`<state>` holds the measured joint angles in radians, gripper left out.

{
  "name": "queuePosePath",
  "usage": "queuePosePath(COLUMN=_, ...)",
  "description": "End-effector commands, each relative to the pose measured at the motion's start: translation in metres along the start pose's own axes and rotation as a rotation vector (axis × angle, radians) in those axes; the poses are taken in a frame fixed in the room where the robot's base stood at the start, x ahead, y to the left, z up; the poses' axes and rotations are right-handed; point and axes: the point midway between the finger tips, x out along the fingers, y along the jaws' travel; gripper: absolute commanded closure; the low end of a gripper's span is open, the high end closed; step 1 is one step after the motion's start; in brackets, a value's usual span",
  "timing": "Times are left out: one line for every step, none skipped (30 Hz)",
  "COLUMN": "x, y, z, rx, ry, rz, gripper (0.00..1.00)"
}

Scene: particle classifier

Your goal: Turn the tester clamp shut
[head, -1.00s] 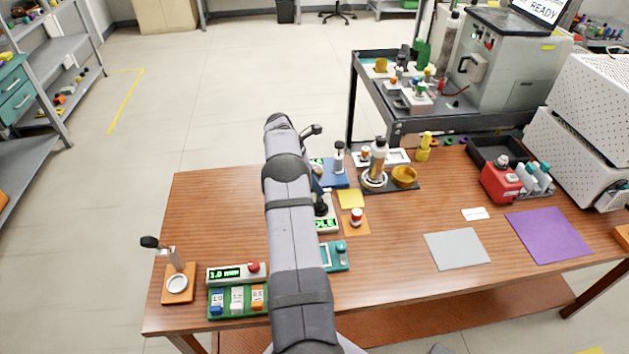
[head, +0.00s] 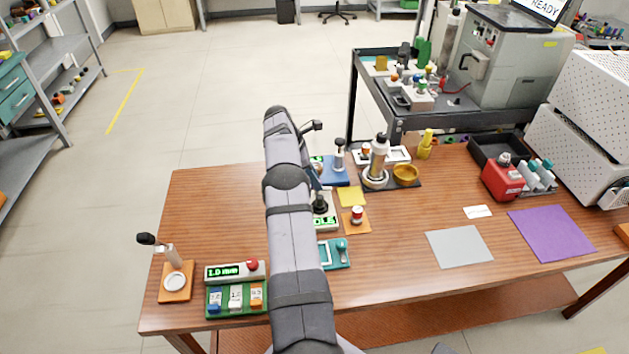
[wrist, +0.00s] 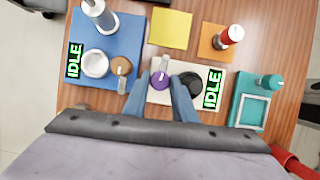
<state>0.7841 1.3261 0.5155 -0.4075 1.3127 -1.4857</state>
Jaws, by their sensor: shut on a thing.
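A white station (wrist: 217,73) lies in the middle of the wrist view. It carries a purple knob (wrist: 160,82) with a grey lever (wrist: 164,63), a black round part (wrist: 189,84) and a screen (wrist: 212,90) reading IDLE. My gripper (wrist: 161,86) has its blue fingers on either side of the purple knob and is shut on it. The lever points away from my palm. In the head view, my arm covers the gripper and part of the white station (head: 333,222).
A blue station (wrist: 130,45) with a brown knob (wrist: 121,65) and a bottle stands close left. A yellow pad (wrist: 171,29), an orange pad (wrist: 212,50) with a red-capped vial and a teal tray (wrist: 240,118) are also near. A grey mat (head: 458,247) lies right.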

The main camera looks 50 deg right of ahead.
Motion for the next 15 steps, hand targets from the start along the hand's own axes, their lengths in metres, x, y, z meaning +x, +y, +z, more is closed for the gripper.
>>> queuePosePath(x=-0.0006, y=0.0005, z=0.0003, rx=0.002, ry=0.0, rz=0.002, gripper=0.98)
queuePosePath(x=-0.0007, y=0.0005, z=0.0004, rx=0.002, ry=0.0, rz=0.002, gripper=0.98)
queuePosePath(x=-0.0008, y=0.0004, z=0.0004, rx=0.002, ry=0.0, rz=0.002, gripper=0.98)
queuePosePath(x=-0.0008, y=0.0004, z=0.0004, rx=0.002, ry=0.0, rz=0.001, gripper=0.98)
queuePosePath(x=-0.0008, y=0.0004, z=0.0004, rx=0.002, ry=0.0, rz=0.001, gripper=0.98)
queuePosePath(x=-0.0008, y=0.0004, z=0.0003, rx=0.002, ry=0.0, rz=0.001, gripper=0.98)
queuePosePath(x=-0.0008, y=0.0004, z=0.0003, rx=0.002, ry=0.0, rz=0.001, gripper=0.98)
queuePosePath(x=-0.0008, y=0.0004, z=0.0003, rx=0.002, ry=0.0, rz=0.001, gripper=0.68)
queuePosePath(x=-0.0007, y=0.0003, z=0.0003, rx=0.002, ry=0.0, rz=0.001, gripper=0.59)
queuePosePath(x=-0.0007, y=0.0003, z=0.0003, rx=0.002, ry=0.0, rz=0.001, gripper=0.57)
queuePosePath(x=-0.0007, y=0.0003, z=0.0002, rx=0.002, ry=0.0, rz=0.001, gripper=0.57)
queuePosePath(x=-0.0006, y=0.0003, z=0.0002, rx=0.002, ry=0.001, rz=0.001, gripper=0.57)
queuePosePath(x=-0.0006, y=0.0002, z=0.0002, rx=0.002, ry=0.001, rz=0.001, gripper=0.57)
queuePosePath(x=-0.0005, y=0.0002, z=0.0002, rx=0.002, ry=0.001, rz=0.001, gripper=0.57)
queuePosePath(x=-0.0005, y=0.0001, z=0.0001, rx=0.001, ry=0.001, rz=0.001, gripper=0.57)
